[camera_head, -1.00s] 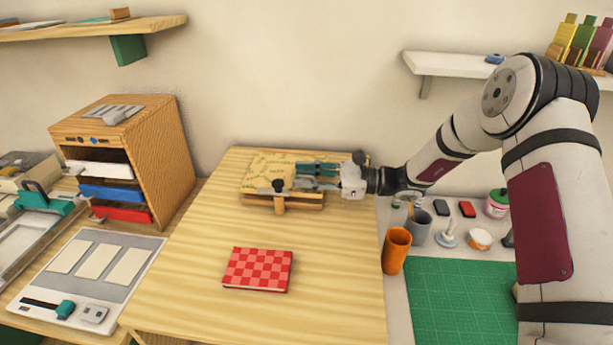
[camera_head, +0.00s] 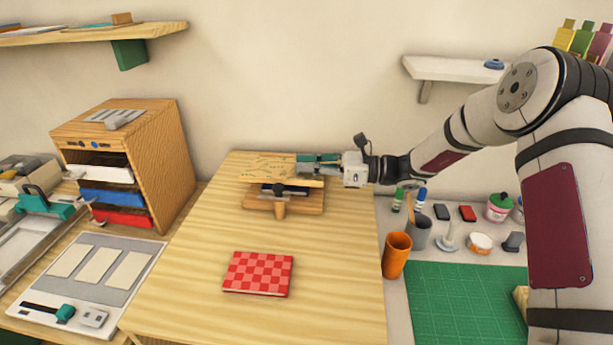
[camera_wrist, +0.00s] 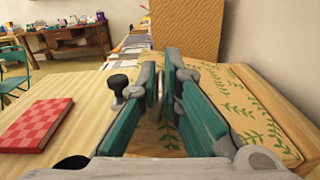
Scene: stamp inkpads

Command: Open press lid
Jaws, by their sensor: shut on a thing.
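The press lid (camera_head: 262,167) is a thin wooden board with a green leaf print, on the table by the wall. It is tilted, with its front edge raised off the wooden press base (camera_head: 310,204). A dark knob (camera_head: 276,189) and a wooden handle (camera_head: 280,209) show at the base's front. My gripper (camera_head: 306,163) comes from the right with its teal fingers closed on the lid near its right front part. In the wrist view the leaf-printed lid (camera_wrist: 243,108) lies to the right of the fingers (camera_wrist: 168,92). The exact contact is partly hidden by the fingers.
A red checkered book (camera_head: 258,273) lies nearer on the table. A wooden drawer unit (camera_head: 165,150) stands at left. An orange cup (camera_head: 396,254) and a green mat (camera_head: 460,295) are right of the table. The table's front middle is clear.

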